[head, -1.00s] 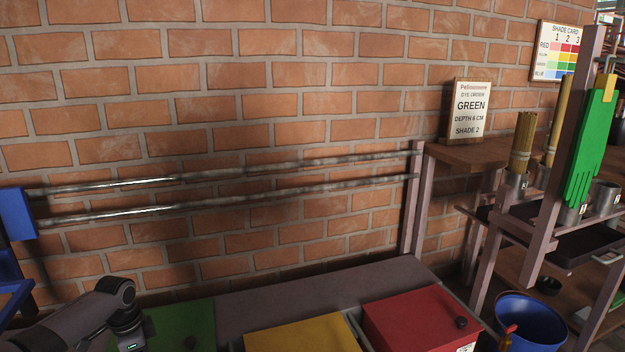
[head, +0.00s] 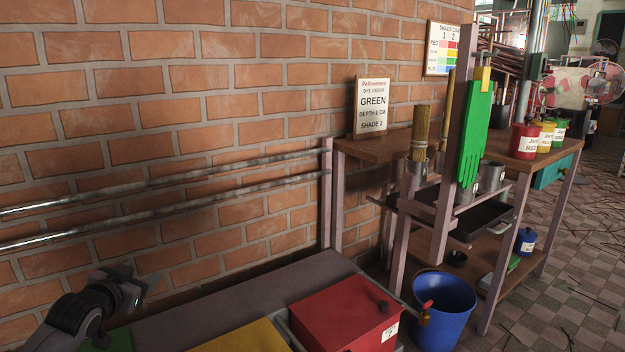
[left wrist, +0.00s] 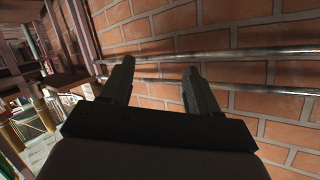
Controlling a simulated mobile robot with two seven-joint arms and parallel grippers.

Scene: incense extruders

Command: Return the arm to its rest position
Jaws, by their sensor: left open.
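My left arm (head: 85,308) comes in at the lower left of the head view, above the green-lidded vat (head: 115,342). Its gripper (head: 150,280) is raised near the brick wall. In the left wrist view, the two fingers (left wrist: 157,88) stand wide apart with nothing between them. Behind them are the brick wall and two metal rails (left wrist: 240,88). My right gripper does not show in either view.
A red-lidded box (head: 345,312) and a yellow lid (head: 243,338) lie to the right of the arm. A blue bucket (head: 445,310) stands on the floor beside a wooden rack (head: 400,150) with a green glove (head: 475,132). Rails (head: 200,190) run along the wall.

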